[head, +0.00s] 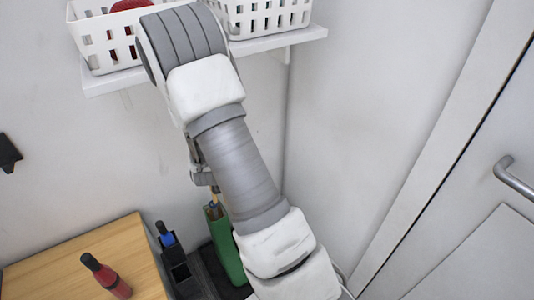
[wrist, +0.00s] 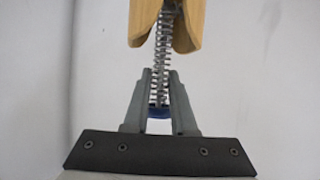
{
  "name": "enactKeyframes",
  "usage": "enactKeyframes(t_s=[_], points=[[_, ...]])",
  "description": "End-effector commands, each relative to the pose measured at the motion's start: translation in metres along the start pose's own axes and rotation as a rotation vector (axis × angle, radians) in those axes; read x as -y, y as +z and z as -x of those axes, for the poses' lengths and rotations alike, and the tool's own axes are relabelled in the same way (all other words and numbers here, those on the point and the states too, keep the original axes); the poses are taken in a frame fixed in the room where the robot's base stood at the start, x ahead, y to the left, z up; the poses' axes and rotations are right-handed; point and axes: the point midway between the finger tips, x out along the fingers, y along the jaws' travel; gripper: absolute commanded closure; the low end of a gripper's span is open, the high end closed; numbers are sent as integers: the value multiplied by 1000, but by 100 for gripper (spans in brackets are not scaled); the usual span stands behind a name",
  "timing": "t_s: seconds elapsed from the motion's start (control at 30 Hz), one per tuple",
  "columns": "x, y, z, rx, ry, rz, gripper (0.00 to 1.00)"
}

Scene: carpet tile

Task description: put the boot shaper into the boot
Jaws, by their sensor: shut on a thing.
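The boot shaper has pale wooden halves (wrist: 150,22), a coiled metal spring and a blue part at the spring's lower end. My gripper (wrist: 161,74) is shut on its spring end, with the wood beyond the fingertips. My arm hides most of the gripper there. The boot does not show in the wrist view.
A wooden bench (head: 70,268) at lower left carries a red bottle (head: 112,280). A black holder (head: 180,272) with a blue-topped item stands beside the boot. White baskets (head: 105,42) sit on a wall shelf (head: 120,78) above. A door handle (head: 515,178) is at right.

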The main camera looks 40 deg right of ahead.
Motion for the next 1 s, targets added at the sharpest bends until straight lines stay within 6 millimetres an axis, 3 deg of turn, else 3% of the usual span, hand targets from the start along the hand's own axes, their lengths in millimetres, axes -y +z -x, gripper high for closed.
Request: enactKeyframes(t_s=[0.27, 0.6, 0.8, 1.0], points=[[-70, -4, -38, -1, 305, -165, 100], [-143, 25, -58, 0, 665, -360, 100], [-166, 45, -60, -1, 807, -438, 100], [-173, 53, -60, -2, 859, -468, 100]])
